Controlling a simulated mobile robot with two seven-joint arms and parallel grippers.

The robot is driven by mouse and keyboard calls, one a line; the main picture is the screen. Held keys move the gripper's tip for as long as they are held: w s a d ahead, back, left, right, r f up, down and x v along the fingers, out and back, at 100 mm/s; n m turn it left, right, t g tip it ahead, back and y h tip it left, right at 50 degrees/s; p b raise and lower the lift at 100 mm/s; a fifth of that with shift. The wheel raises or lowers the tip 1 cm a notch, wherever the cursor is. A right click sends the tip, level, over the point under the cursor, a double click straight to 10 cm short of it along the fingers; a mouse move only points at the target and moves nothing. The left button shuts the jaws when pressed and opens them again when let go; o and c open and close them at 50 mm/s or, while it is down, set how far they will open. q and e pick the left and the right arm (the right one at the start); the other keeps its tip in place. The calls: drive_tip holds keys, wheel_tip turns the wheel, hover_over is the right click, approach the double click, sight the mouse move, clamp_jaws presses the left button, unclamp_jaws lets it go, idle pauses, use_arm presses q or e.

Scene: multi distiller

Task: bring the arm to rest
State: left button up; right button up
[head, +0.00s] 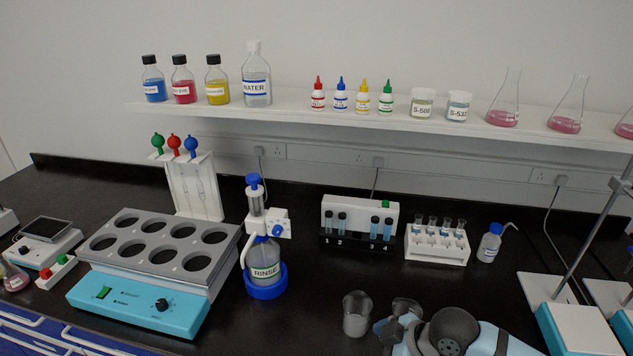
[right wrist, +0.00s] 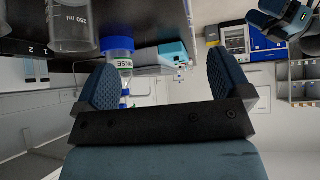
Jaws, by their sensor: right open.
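My right arm comes in at the bottom of the head view. Its gripper (head: 395,318) is beside the glass beaker (head: 356,326), to its right and apart from it. In the right wrist view my right gripper (right wrist: 163,82) has its two blue-grey fingers spread wide, with nothing between them held. The beaker (right wrist: 72,28), with a 250 ml mark, shows at the top left there, outside the fingers. What looks like my left gripper (right wrist: 284,20) shows at the top right of the right wrist view; its jaw opening is unclear. It is not in the head view.
A rinse bottle (head: 265,262) in a blue holder stands left of the beaker, near a heating bath (head: 150,255). Behind are tube racks (head: 352,240) (head: 437,247) and a wash bottle (head: 489,243). Stands (head: 575,328) are at right.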

drive_tip(key=s+d+f+m+t+h+p, duration=0.1)
drive_tip(key=s+d+f+m+t+h, duration=0.1)
drive_tip(key=s+d+f+m+t, duration=0.2)
drive_tip(key=s+d+f+m+t+h+p, duration=0.1)
drive_tip(key=s+d+f+m+t+h, duration=0.1)
drive_tip(key=s+d+f+m+t, duration=0.2)
drive_tip(key=s+f+m, duration=0.3)
drive_tip(key=s+f, duration=0.2)
drive_tip(key=s, duration=0.1)
drive_tip(key=shift+s+f, duration=0.15)
drive_tip(key=shift+s, duration=0.25)
